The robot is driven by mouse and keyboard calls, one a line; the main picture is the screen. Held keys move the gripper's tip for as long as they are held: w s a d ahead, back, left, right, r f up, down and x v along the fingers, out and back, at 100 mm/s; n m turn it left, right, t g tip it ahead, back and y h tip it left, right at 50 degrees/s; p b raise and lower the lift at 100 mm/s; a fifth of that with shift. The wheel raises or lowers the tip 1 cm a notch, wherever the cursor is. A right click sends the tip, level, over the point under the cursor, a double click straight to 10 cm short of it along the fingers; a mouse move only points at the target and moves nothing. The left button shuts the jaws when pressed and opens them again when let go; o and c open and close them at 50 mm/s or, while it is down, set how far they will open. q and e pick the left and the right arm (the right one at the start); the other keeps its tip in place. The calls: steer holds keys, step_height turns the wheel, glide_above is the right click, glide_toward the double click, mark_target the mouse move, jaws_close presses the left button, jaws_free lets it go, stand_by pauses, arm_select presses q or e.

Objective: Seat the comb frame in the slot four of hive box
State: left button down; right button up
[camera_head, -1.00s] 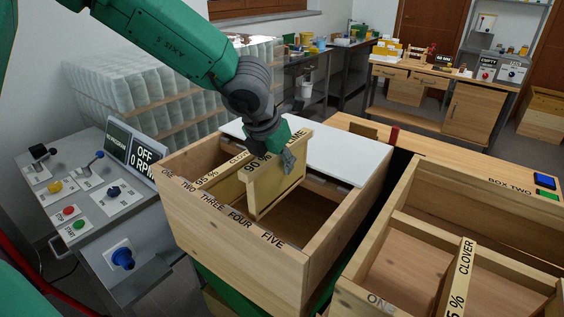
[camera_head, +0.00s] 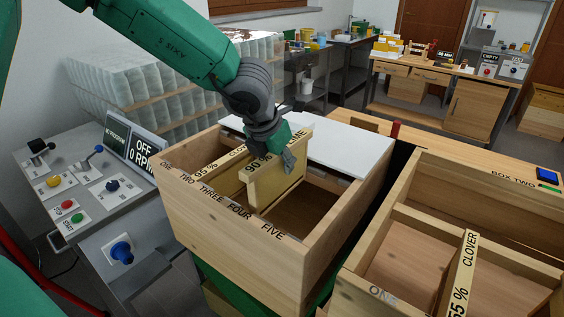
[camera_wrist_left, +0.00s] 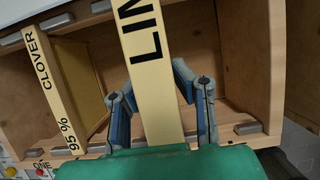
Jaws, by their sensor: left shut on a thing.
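The comb frame (camera_head: 276,190) is a pale wooden frame with a top bar reading "90 %" and partly hidden "LIME". My left gripper (camera_head: 288,158) is shut on its top bar. In the left wrist view the bar (camera_wrist_left: 150,75) runs between the two blue-grey fingers (camera_wrist_left: 160,100). The frame hangs upright, its lower part inside the hive box (camera_head: 225,230), its top bar above the rim near the FOUR and FIVE labels. I cannot tell exactly which slot it lines up with. The rim reads ONE to FIVE. My right gripper is not in view.
A "95 %" clover frame (camera_head: 207,171) sits in the box at the left; it also shows in the left wrist view (camera_wrist_left: 50,85). A white cover (camera_head: 330,143) covers the box's back part. Box two (camera_head: 415,245) stands at right, a control panel (camera_head: 90,190) at left.

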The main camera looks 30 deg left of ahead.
mark_target(282, 190)
arm_select(q)
steer(key=shift+f+b, duration=3)
steer(key=shift+f, duration=1)
steer(key=shift+r, duration=0.1)
steer(key=shift+r+p, duration=6.6)
steer(key=shift+p, duration=0.2)
